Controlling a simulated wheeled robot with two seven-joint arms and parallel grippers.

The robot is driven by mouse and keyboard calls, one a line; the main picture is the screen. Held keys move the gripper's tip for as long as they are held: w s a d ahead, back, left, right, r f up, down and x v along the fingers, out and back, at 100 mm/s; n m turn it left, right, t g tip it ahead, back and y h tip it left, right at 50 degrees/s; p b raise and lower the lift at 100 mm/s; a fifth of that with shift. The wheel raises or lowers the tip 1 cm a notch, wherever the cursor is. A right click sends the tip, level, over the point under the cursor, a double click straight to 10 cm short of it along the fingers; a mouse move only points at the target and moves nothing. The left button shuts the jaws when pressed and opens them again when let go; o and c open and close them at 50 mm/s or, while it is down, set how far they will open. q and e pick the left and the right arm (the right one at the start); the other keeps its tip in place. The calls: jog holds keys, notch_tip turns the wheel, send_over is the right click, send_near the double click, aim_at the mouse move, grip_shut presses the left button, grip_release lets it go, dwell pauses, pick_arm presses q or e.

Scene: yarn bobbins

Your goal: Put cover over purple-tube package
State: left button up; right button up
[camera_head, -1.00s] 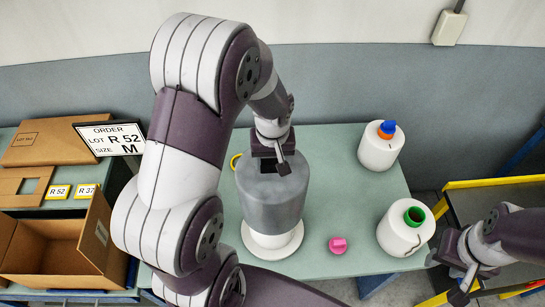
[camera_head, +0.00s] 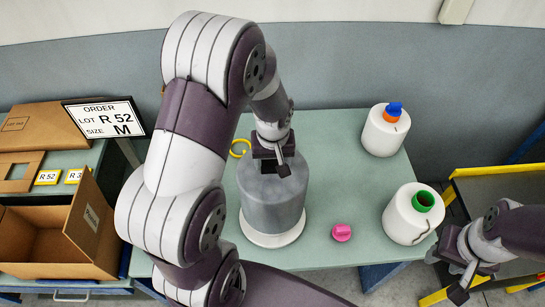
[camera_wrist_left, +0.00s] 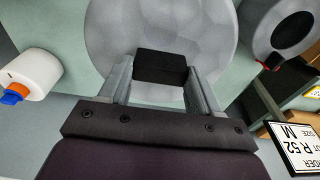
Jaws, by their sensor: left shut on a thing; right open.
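The grey cover (camera_head: 272,205) stands upright on a white round base (camera_head: 272,238) on the green table. My left gripper (camera_head: 282,168) is above it, shut on the black handle block on the cover's top. In the left wrist view the handle (camera_wrist_left: 161,67) sits between the two fingers, with the grey cover top (camera_wrist_left: 205,35) around it. The cover reaches down close to the base; I cannot tell whether it touches. No purple-tube package shows; whatever is under the cover is hidden. My right gripper (camera_head: 460,278) is open and empty at the right.
A pink piece (camera_head: 341,232) lies on the table. A yellow ring (camera_head: 240,147) is behind the cover. An order sign (camera_head: 104,118) and open carton (camera_head: 60,240) are left.

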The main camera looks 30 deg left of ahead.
pick_arm(q)
notch_tip(320, 180, down, 3)
jog(key=shift+w+a+f+b, duration=0.1)
jog(key=shift+b, duration=0.85)
jog(key=shift+f+b, duration=1.4)
jog(key=shift+f, duration=0.65)
jog(key=o, duration=1.5)
jog(key=shift+r, duration=0.1)
notch_tip(320, 180, up, 12)
jog(key=b, duration=0.2)
send_over(273, 175)
jog(key=shift+r, duration=0.2)
